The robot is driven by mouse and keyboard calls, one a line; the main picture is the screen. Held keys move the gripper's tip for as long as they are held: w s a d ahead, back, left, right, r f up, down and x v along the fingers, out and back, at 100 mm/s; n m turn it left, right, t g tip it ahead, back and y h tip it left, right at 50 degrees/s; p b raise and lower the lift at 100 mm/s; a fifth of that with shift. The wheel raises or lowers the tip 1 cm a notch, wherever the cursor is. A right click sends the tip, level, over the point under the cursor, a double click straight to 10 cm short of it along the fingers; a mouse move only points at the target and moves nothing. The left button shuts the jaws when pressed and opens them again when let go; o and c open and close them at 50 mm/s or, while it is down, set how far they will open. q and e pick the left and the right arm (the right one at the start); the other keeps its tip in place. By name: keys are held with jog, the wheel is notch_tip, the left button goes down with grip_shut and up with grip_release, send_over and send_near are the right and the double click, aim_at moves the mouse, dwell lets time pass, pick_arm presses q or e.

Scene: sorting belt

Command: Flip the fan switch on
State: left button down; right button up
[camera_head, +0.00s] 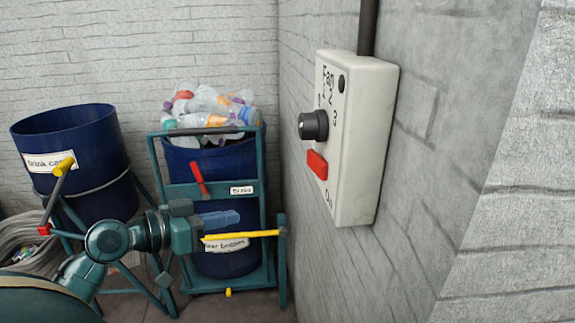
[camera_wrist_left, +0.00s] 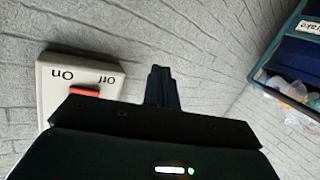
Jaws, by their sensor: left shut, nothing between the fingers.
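The fan box (camera_head: 358,150) is a white control box on the grey wall at the right in the head view. I cannot tell which way the switch is tipped. In the left wrist view, the box (camera_wrist_left: 52,78) appears upside down, and my gripper body partly covers the red switch (camera_wrist_left: 86,92). My left gripper (camera_head: 228,217) is shut and empty, left of the box and apart from it. Its dark fingers (camera_wrist_left: 160,82) show against the wall. My right gripper is not in view.
A teal bin cart (camera_head: 265,190) with a blue bin of plastic bottles (camera_head: 210,105) stands behind my left gripper. A blue drink-can bin (camera_head: 75,140) is at the left. A dark pipe (camera_head: 368,25) runs up from the box. The space before the box looks free.

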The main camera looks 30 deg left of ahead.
aim_at(317, 164)
pick_arm(q)
jog(key=s+d+r+m+h, duration=0.1)
jog(key=s+r+m+h, duration=0.1)
jog(key=r, duration=0.4)
jog(key=s+r+m+h+b, duration=0.1)
jog(key=s+r+m+h, duration=0.2)
jog(key=r, duration=0.4)
jog(key=shift+s+d+r, duration=0.3)
jog(key=shift+s+d, duration=0.05)
jog(key=shift+s, duration=0.05)
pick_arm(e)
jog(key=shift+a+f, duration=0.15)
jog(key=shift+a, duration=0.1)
pick_arm(q)
jog(key=p+x, duration=0.6)
jog(key=x, duration=0.8)
jog(key=shift+f, duration=0.25)
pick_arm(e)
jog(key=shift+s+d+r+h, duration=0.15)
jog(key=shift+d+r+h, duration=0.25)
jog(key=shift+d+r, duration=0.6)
pick_arm(q)
jog(key=shift+d, duration=0.1)
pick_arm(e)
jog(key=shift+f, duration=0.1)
